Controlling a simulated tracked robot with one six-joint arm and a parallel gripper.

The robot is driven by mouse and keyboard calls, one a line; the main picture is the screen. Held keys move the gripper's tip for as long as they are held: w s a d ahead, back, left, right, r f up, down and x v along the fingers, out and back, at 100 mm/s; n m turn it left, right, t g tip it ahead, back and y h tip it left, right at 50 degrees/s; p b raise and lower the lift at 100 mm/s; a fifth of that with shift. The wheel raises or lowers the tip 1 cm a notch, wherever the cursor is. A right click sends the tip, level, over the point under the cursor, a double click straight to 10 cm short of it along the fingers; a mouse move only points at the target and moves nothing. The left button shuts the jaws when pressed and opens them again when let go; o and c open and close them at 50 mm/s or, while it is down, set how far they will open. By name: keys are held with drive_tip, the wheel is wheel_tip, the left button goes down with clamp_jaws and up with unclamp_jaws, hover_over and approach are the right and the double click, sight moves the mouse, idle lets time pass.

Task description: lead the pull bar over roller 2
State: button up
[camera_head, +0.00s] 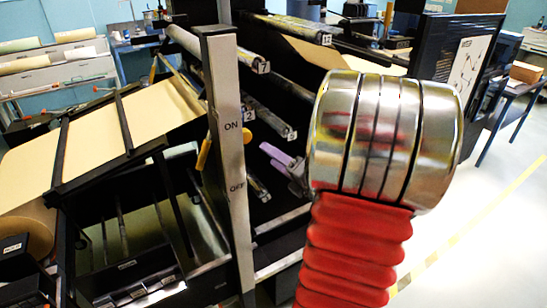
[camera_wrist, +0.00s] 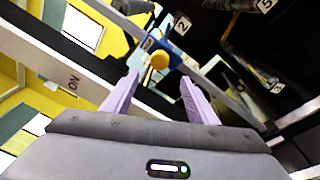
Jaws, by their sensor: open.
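My gripper (camera_head: 284,160) has lilac fingers and is partly hidden behind my arm in the head view. In the wrist view its fingers (camera_wrist: 158,88) are spread, with nothing between them. A yellow round end (camera_wrist: 160,61) on a blue piece shows just beyond the fingertips, apart from them. A yellow handle-like piece (camera_head: 206,150) shows left of the ON/OFF post in the head view. I cannot tell whether either belongs to the pull bar. The roller 2 tag (camera_head: 249,115) is right of the post; it also shows in the wrist view (camera_wrist: 182,25). Roller 2 itself is largely hidden.
The pale ON/OFF post (camera_head: 232,160) stands left of my gripper. Rollers tagged 7 (camera_head: 262,67) and 3 (camera_head: 291,135) lie above and below roller 2's tag. Kraft paper (camera_head: 150,110) slopes across the frame at left. Clear floor (camera_head: 480,220) lies at right.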

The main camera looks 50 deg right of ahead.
sight(247, 138)
drive_tip(key=shift+w, duration=0.15)
drive_tip(key=shift+w+d, duration=0.3)
drive_tip(key=shift+w, duration=1.95)
drive_tip(key=shift+w+d, duration=0.25)
drive_tip(key=shift+w, duration=2)
drive_tip(key=shift+w+d, duration=0.3)
drive_tip(key=shift+w, duration=1.95)
drive_tip(key=shift+c, duration=0.7)
drive_tip(key=c, duration=1.2)
drive_tip(key=shift+s+d+r, duration=0.45)
drive_tip(key=shift+d+r, duration=0.35)
drive_tip(key=shift+d, duration=0.6)
drive_tip(key=shift+s+d+r, duration=0.4)
drive_tip(key=shift+d+r, duration=0.35)
drive_tip(key=shift+d, duration=0.7)
drive_tip(key=shift+s+d+r, duration=0.45)
drive_tip(key=shift+d+r, duration=0.35)
drive_tip(key=shift+d, duration=0.6)
clamp_jaws()
drive_tip(key=shift+d+f, duration=0.1)
